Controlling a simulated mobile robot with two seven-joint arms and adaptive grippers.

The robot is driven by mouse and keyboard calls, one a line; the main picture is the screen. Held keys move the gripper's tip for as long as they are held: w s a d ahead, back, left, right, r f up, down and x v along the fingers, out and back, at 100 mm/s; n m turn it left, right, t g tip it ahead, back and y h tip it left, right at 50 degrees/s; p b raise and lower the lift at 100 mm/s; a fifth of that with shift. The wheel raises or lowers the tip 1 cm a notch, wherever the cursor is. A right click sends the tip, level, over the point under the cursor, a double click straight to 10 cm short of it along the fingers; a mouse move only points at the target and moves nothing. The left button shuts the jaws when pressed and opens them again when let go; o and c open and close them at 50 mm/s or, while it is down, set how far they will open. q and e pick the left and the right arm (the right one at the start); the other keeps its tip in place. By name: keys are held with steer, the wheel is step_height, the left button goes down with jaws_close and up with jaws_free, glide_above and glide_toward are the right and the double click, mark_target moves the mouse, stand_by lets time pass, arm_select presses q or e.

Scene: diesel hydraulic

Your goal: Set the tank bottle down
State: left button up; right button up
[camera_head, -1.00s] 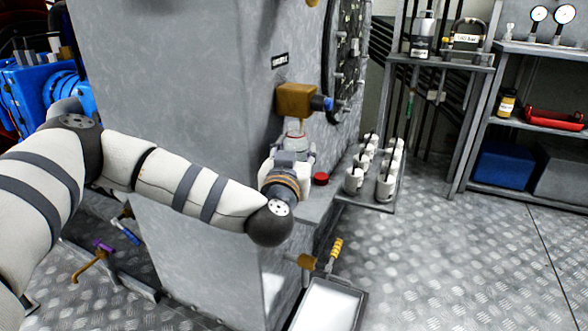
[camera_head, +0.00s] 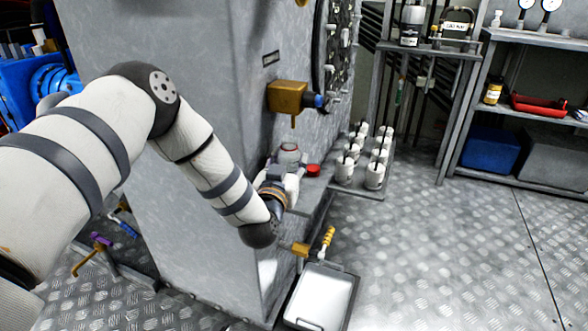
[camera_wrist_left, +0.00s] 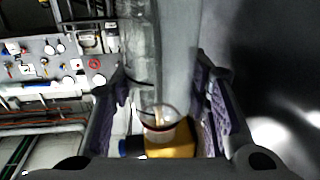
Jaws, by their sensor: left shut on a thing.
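The tank bottle (camera_head: 289,152), a small clear bottle with a reddish ring near its top, is upright in my left gripper (camera_head: 286,170) in the head view. The gripper hides its lower part, so I cannot tell whether its base touches the ledge (camera_head: 316,184). A clear gap separates its mouth from the brass tap (camera_head: 287,97) above. A red cap (camera_head: 313,170) lies on the ledge just right of the gripper. In the left wrist view the clear bottle (camera_wrist_left: 157,122) shows between the two dark fingers. My right gripper is out of view.
The tall grey tank (camera_head: 190,150) stands close beside my left arm. A lower brass tap (camera_head: 300,249) and a tray (camera_head: 322,297) are below. Open floor lies to the right.

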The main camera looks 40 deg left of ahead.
mark_target(293, 153)
arm_select(q)
steer(key=shift+w+a+f+b, duration=0.25)
steer(key=shift+w+f+b, duration=0.05)
steer(key=shift+w+f, duration=0.35)
steer(key=shift+w+a+f+b, duration=0.3)
steer(key=shift+w+f, duration=0.2)
steer(key=shift+w, duration=0.2)
steer(key=shift+w+a+f+b, duration=0.25)
steer(key=shift+w+f+b, duration=0.05)
steer(key=shift+w+f, duration=0.35)
steer(key=shift+f, duration=0.1)
steer(key=o, duration=0.9)
